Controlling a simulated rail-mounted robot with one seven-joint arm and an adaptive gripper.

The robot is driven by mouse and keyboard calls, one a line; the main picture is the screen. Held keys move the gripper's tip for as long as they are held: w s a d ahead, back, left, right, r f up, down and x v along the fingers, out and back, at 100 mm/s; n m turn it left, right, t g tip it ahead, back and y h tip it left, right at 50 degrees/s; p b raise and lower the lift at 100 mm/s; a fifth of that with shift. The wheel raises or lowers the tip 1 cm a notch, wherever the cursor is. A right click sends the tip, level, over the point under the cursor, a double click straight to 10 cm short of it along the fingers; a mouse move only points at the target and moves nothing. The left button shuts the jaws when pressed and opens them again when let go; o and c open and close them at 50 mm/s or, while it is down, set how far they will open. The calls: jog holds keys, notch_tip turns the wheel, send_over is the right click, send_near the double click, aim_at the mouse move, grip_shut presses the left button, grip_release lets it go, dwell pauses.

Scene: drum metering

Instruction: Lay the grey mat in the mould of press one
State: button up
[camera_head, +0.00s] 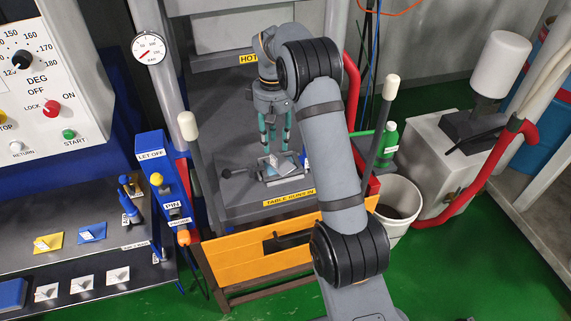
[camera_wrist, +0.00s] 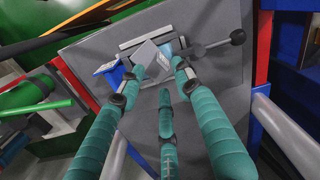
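The grey mat (camera_wrist: 150,57) is a small light grey piece at the fingertips of my gripper (camera_wrist: 156,72) in the wrist view. It lies askew over a metal-rimmed mould (camera_wrist: 128,44). In the head view my gripper (camera_head: 277,148) points down at the mould (camera_head: 268,180) on the dark press table (camera_head: 240,212). The mat shows there as a pale patch (camera_head: 286,168) over the mould. Teal fingers stand close to the mat's edges. I cannot tell whether they grip it, or whether it touches the mould floor.
A blue tag (camera_wrist: 110,70) is beside the mould. A black-knobbed handle (camera_wrist: 215,45) projects from its side. Two white-knobbed levers (camera_head: 188,127) (camera_head: 391,88) flank the table. A control panel (camera_head: 45,75) and bench are left; a white bucket (camera_head: 400,200) is right.

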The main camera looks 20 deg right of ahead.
aim_at(275, 159)
jog(key=f, duration=0.3)
jog(key=f+p, duration=0.1)
jog(key=f, duration=0.2)
jog(key=f+p, duration=0.1)
jog(key=f, duration=0.2)
jog(key=shift+w, duration=0.35)
jog(key=c, duration=0.3)
grip_shut()
